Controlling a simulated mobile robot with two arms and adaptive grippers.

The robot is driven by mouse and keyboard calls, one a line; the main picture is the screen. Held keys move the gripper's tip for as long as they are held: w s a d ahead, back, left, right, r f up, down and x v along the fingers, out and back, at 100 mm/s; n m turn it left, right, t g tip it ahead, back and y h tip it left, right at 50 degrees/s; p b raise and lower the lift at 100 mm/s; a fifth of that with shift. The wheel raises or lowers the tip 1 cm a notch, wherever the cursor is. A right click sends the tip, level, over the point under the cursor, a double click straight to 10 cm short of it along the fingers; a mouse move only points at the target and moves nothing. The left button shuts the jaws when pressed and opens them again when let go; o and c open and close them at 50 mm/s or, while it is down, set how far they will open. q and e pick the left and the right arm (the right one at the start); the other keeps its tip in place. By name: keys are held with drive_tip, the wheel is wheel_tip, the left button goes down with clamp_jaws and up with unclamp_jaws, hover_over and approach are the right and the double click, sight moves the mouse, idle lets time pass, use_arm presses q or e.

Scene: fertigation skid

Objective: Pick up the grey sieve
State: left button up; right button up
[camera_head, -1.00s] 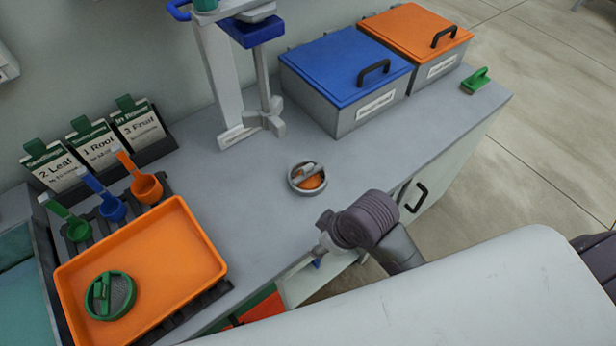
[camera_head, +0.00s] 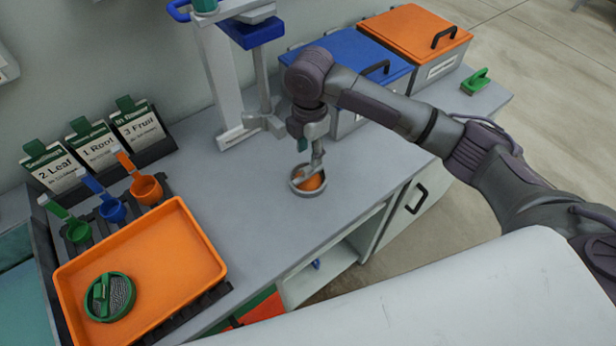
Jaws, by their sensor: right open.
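The grey sieve (camera_head: 296,187) is a small round dish with a grey rim, standing on the grey worktop near the middle. Something orange (camera_head: 312,183) shows inside it. My right gripper (camera_head: 314,172) points down over the sieve, its fingers at or just above the handle and rim. The fingers are open; whether they touch the sieve I cannot tell. The gripper and wrist hide part of the sieve's far side and handle. My left gripper is not in view.
An orange tray (camera_head: 205,235) with a green sieve (camera_head: 120,297) stands at left, behind it green, blue and orange scoops (camera_head: 147,188). A blue-lidded bin (camera_head: 335,50) and an orange-lidded bin (camera_head: 405,30) stand at the back. A dispenser stand (camera_head: 222,80) rises behind the sieve.

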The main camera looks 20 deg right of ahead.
sight(310, 173)
wheel_tip(310, 173, down, 7)
drive_tip(key=shift+d+f+p, duration=0.1)
drive_tip(key=shift+f+p, duration=0.05)
drive_tip(key=shift+p, duration=0.55)
clamp_jaws()
